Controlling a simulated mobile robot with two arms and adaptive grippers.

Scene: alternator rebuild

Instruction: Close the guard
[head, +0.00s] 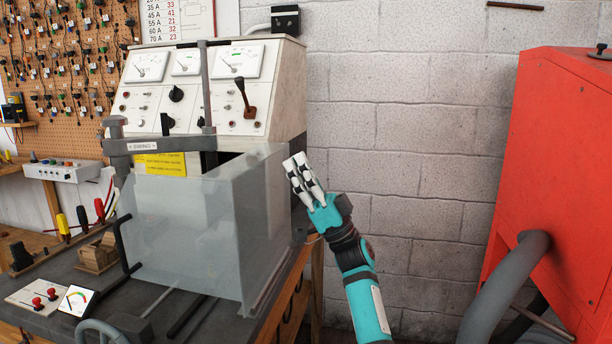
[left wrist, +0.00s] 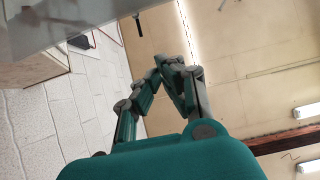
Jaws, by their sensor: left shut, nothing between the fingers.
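The guard (head: 185,227) is a clear, box-like shield with a front pane and a right side pane, standing before the test bench panel (head: 190,92) in the head view. A bent black handle (head: 122,245) is at its left edge. There is an open gap behind its top edge, below the gauges. My left gripper (head: 300,172) is at the upper right corner of the guard, shut and empty, its fingers pointing up and left. I cannot tell whether it touches the pane. Its shut fingers also show in the left wrist view (left wrist: 168,62). My right gripper is not in view.
A grey clamp bar (head: 160,145) and upright post stand behind the guard. A red cabinet (head: 560,160) with a thick grey hose (head: 505,285) is on the right. Screwdrivers (head: 82,217) and a small meter (head: 76,299) are on the left. The block wall between bench and cabinet is bare.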

